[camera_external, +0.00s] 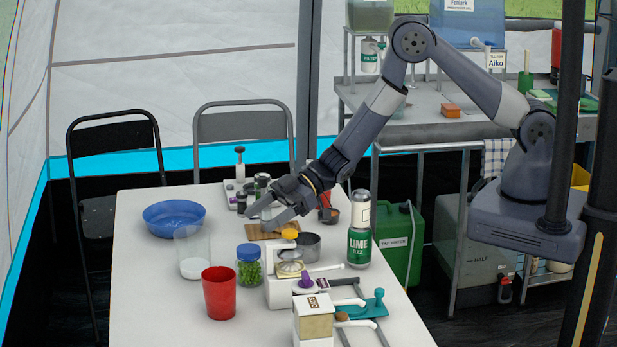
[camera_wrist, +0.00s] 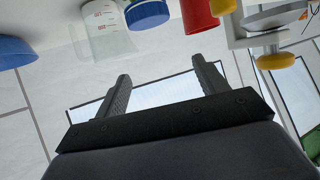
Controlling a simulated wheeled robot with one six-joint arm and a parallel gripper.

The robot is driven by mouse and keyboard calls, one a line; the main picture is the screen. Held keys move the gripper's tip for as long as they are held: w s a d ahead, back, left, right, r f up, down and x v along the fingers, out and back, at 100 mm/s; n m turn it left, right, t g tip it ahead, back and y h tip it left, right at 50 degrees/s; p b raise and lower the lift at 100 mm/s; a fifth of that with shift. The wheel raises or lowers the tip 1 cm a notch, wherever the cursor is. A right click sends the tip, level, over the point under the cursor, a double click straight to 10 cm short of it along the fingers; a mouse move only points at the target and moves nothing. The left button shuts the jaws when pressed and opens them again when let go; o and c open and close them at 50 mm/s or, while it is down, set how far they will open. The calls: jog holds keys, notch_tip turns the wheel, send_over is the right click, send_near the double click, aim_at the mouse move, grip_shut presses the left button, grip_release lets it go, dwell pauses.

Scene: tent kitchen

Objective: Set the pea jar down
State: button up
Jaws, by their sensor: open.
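The pea jar (camera_external: 249,268), clear with green peas and a blue lid, stands upright on the white table (camera_external: 150,290). Its blue lid shows at the top of the wrist view (camera_wrist: 148,13), where the picture edge cuts off the rest. My gripper (camera_external: 262,214) is open and empty, above the table and farther back than the jar. In the wrist view its two fingers (camera_wrist: 161,74) are apart with nothing between them, and the jar is well clear of them.
A red cup (camera_external: 219,293) and a clear beaker (camera_external: 192,254) stand close to the jar. A blue bowl (camera_external: 174,218) is at the back left. The table's front left is clear.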

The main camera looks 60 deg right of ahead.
jog(key=shift+o, duration=0.5)
jog(key=shift+r, duration=0.65)
jog(key=shift+f, duration=0.1)
jog(key=b, duration=0.4)
send_near(254, 247)
jog(key=x, duration=0.4)
jog(key=shift+w+a+f, duration=0.1)
jog(key=shift+a+f, duration=0.05)
jog(key=shift+f, duration=0.1)
jog(key=shift+p+x, duration=0.4)
jog(key=shift+x, duration=0.55)
jog(key=shift+p+x, duration=0.65)
jog(key=shift+x, duration=1.9)
jog(key=shift+r, duration=0.2)
jog(key=shift+c, duration=0.4)
